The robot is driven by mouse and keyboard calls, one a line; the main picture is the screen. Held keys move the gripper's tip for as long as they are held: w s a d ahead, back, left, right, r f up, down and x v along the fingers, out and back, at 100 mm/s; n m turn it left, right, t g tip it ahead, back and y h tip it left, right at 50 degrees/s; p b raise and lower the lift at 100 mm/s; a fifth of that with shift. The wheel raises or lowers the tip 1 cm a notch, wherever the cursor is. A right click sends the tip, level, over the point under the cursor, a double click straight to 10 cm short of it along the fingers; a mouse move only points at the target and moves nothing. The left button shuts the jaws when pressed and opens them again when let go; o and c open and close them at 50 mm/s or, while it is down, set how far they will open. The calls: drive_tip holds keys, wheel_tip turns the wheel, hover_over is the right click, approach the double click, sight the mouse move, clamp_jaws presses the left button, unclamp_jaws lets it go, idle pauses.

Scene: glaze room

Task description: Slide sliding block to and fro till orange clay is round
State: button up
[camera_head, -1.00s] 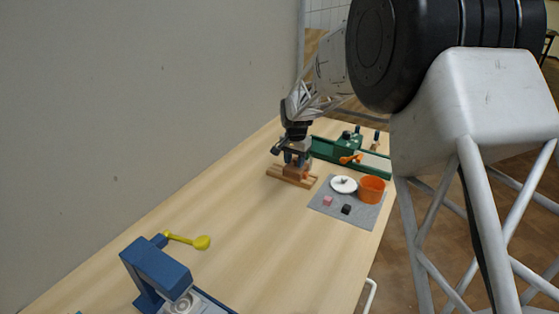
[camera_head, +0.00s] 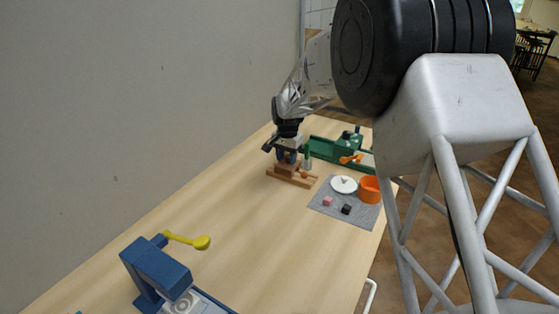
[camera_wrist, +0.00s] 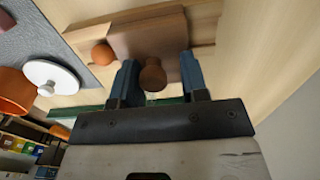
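The wooden sliding block (camera_head: 284,168) sits on its wooden board (camera_head: 303,183). In the wrist view the block (camera_wrist: 145,35) has a round brown knob (camera_wrist: 152,77). My gripper (camera_head: 287,156) is down at the block. In the wrist view its blue fingers (camera_wrist: 160,73) stand on either side of the knob, open. The left finger looks close to or against the knob, and a gap shows on the right. The orange clay (camera_wrist: 103,54) lies beside the block on the board and looks roundish. It also shows, small, in the head view (camera_head: 304,174).
A grey mat (camera_head: 326,208) holds a white lidded dish (camera_head: 344,184), an orange pot (camera_head: 369,189), a pink cube (camera_head: 327,201) and a black cube (camera_head: 347,209). A green device (camera_head: 334,150) stands behind.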

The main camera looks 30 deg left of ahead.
drive_tip(key=shift+a, duration=1.6)
drive_tip(key=shift+d, duration=0.3)
drive_tip(key=shift+r, duration=0.1)
drive_tip(key=shift+r, duration=3.35)
drive_tip(key=shift+d, duration=0.1)
